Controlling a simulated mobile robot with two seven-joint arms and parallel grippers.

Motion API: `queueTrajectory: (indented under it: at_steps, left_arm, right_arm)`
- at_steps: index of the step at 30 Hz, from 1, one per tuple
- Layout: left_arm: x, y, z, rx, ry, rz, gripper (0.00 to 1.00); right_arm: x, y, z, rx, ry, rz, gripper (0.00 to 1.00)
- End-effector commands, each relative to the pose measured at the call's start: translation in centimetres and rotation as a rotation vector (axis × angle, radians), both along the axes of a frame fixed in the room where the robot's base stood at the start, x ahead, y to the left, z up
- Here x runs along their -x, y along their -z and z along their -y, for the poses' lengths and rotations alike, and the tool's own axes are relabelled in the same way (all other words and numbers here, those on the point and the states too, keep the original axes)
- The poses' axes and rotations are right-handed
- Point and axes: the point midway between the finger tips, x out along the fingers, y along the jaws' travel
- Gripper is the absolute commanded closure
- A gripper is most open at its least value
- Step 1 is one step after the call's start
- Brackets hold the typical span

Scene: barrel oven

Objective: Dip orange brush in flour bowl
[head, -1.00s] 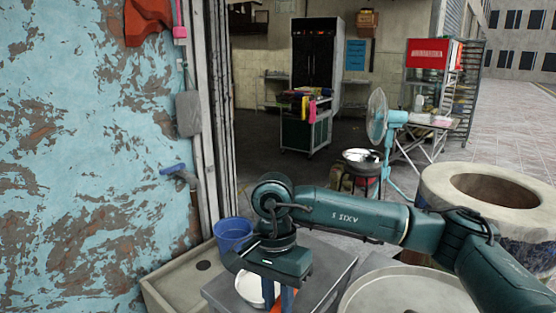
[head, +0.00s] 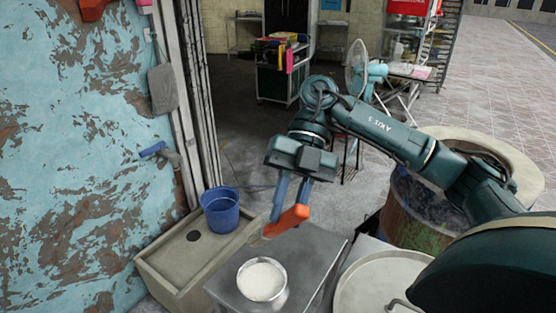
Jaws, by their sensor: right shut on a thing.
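My right gripper (head: 292,205) comes in from the right and is shut on the orange brush (head: 286,221). It holds the brush in the air above the back part of the grey metal table. The brush's orange part points down to the left. The flour bowl (head: 284,296), a round metal bowl with white flour (head: 261,280) in it, stands on the table, below and in front of the brush. The brush is apart from the bowl. My left gripper is not in view.
A blue bucket (head: 220,212) stands in the stone basin (head: 180,276) at the left. A large round tray (head: 372,287) lies right of the metal table (head: 313,258). The barrel oven (head: 408,215) stands at the right, behind my arm. The peeling blue wall (head: 70,160) bounds the left.

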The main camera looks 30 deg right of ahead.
Motion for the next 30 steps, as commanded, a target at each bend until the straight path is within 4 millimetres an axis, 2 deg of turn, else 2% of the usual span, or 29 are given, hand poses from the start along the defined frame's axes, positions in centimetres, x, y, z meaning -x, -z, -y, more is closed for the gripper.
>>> queueTrajectory:
  at_steps: [1,4,8,11,30]
  left_arm:
    - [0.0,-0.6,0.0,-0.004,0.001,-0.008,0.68]
    - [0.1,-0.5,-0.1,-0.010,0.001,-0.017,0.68]
    - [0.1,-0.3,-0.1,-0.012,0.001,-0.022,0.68]
    - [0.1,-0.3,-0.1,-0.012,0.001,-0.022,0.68]
    - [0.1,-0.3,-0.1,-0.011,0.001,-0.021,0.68]
  right_arm:
    - [0.3,-1.1,0.2,-0.014,0.065,-0.021,1.00]
    - [0.5,-1.8,0.3,-0.035,0.143,-0.037,1.00]
    - [0.6,-1.9,0.3,-0.046,0.181,-0.044,1.00]
    - [0.6,-1.3,0.3,-0.048,0.185,-0.046,1.00]
    - [0.6,7.4,0.3,-0.047,0.183,-0.045,1.00]
